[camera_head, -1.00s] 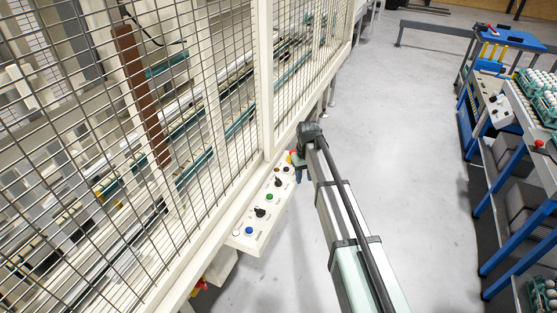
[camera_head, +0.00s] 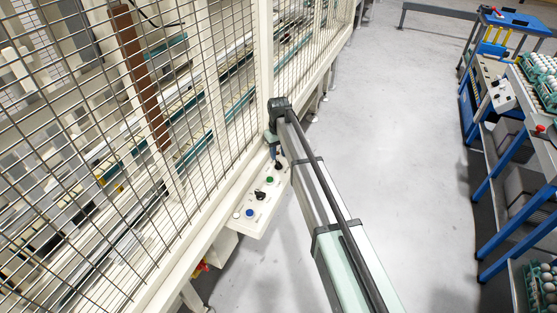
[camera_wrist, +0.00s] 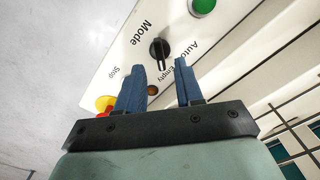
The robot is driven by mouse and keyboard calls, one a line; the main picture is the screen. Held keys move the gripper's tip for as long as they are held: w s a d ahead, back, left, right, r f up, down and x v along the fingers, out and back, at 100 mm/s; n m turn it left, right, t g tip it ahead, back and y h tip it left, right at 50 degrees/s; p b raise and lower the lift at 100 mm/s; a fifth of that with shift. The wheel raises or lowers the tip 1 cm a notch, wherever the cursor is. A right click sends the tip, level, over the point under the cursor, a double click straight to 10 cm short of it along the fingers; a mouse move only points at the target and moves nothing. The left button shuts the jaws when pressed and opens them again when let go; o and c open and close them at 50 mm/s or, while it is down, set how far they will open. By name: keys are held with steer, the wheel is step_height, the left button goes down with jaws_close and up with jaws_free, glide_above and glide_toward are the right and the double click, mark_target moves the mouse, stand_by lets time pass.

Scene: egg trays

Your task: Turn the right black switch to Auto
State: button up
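The right black switch (camera_wrist: 159,47) is on a cream control panel (camera_head: 252,222). In the wrist view it is a round knob with a raised grip, near the printed words Mode, Auto and Empty. It also shows in the head view (camera_head: 278,166), just below my gripper. My gripper (camera_wrist: 158,65) has two blue fingers, apart and empty. In the wrist view the switch appears just beyond the gap between the fingertips; I see no contact. Which label its grip points at is hard to tell. The left black switch (camera_head: 260,196) is farther down the panel.
A green button (camera_wrist: 203,7) lies between the two switches. A yellow-and-red stop button (camera_wrist: 106,103) and a small brown button (camera_wrist: 153,90) sit close to the fingers. A wire mesh fence (camera_head: 215,90) rises beside the panel. The grey floor to the right is open.

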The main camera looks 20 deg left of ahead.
mark_target(278, 162)
steer(key=shift+f, duration=1.9)
steer(key=shift+f, duration=0.25)
steer(key=shift+c, duration=0.5)
